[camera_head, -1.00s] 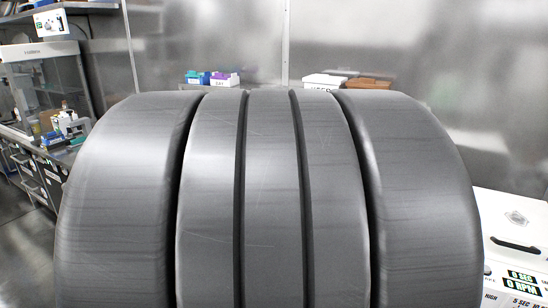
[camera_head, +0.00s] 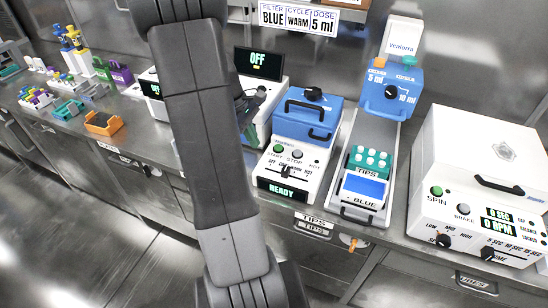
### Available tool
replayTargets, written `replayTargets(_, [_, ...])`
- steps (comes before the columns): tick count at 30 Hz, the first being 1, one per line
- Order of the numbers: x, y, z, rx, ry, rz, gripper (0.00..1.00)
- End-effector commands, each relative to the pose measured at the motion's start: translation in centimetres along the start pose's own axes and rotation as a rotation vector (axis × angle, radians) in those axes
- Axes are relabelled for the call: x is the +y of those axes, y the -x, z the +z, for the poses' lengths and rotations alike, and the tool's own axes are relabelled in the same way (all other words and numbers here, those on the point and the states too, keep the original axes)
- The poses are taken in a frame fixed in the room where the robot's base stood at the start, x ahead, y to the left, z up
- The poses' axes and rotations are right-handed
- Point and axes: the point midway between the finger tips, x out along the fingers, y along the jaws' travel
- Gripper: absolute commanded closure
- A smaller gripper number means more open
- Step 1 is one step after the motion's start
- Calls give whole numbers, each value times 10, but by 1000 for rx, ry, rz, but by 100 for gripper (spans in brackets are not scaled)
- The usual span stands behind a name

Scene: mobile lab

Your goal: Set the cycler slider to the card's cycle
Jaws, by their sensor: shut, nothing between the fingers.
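The card (camera_head: 298,17) on the back wall reads filter BLUE, cycle WARM, dose 5 ml. The cycler (camera_head: 303,126) has a blue lid with a black handle and a white front. Its front carries a green START button (camera_head: 278,148), a STOP button and a READY display (camera_head: 282,190). The small slider (camera_head: 287,171) sits on a scale with several labels, WARM near the middle and HOT at right; its exact setting is too small to tell. My gripper (camera_head: 254,98) shows partly from behind my arm, left of the cycler, apart from the slider. It looks shut and empty.
A device with an OFF screen (camera_head: 259,63) stands left of the cycler. Right of it are a blue doser (camera_head: 391,92), a teal tip rack (camera_head: 368,160) and a white centrifuge (camera_head: 478,150). Racks and an orange tray (camera_head: 103,124) lie at left. My arm hides part of the bench.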

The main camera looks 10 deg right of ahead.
Motion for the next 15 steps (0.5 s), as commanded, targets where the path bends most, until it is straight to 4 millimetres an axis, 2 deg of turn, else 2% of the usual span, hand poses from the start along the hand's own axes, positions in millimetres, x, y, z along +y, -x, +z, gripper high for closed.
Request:
replayTargets(3, [-1, -27, 1, -4, 0, -7, 100])
replayTargets(10, [-1, -75, 1, -3, -1, -6, 100])
replayTargets(15, [-1, -82, 26, 0, -5, -3, 100])
